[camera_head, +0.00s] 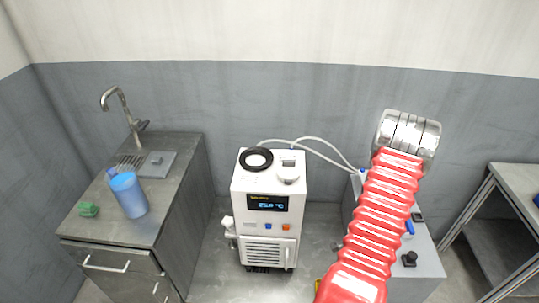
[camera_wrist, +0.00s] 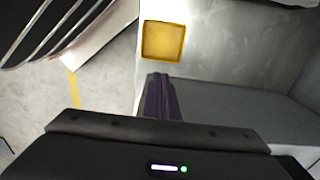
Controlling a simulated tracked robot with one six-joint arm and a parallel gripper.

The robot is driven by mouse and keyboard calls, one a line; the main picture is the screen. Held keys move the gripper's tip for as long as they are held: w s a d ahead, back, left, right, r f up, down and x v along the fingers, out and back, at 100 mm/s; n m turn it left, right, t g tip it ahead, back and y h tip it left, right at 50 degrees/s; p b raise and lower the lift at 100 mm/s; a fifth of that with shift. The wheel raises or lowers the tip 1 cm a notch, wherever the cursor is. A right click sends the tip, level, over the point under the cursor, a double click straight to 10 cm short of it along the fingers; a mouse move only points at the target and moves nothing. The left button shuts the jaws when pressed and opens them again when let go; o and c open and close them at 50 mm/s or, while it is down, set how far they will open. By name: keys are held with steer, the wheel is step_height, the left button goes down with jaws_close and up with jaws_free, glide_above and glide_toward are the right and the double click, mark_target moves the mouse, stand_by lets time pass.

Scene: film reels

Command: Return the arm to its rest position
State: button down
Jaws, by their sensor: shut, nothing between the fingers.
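My arm in its red ribbed sleeve rises on the right of the head view, with a silver metal joint at its upper end. The head view does not show my gripper's fingers. In the wrist view my gripper (camera_wrist: 160,80) shows as dark fingers pressed together beyond a black housing with a small light. The fingers are shut and hold nothing.
A white machine (camera_head: 268,220) with a display stands in the middle. A metal table (camera_head: 515,180) stands at right. A yellow square (camera_wrist: 163,41) shows beyond my fingers.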

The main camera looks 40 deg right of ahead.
steer(key=s+a+r+n+g+y, duration=0.1)
steer(key=s+a+r+n+y, duration=0.15)
steer(key=a+n, duration=0.3)
steer(key=w+a+r+n+h, duration=0.1)
steer(key=w+a+r+n, duration=0.3)
steer(key=r, duration=0.5)
steer(key=w+a+r+n, duration=0.4)
steer(key=r, duration=0.5)
steer(key=w+a+r+n+h, duration=0.1)
steer(key=w+a+r+n, duration=0.35)
steer(key=r, duration=0.35)
steer(key=w+a+r+n+t, duration=0.1)
steer(key=a+r+n+t, duration=0.5)
steer(key=a+r, duration=1.4)
steer(key=a+n, duration=0.2)
steer(key=shift+r+n+t, duration=0.3)
steer(key=shift+r, duration=0.05)
steer(key=c, duration=2.5)
jaws_free()
steer(key=shift+w+h, duration=0.1)
steer(key=shift+h, duration=0.15)
steer(key=shift+c, duration=0.2)
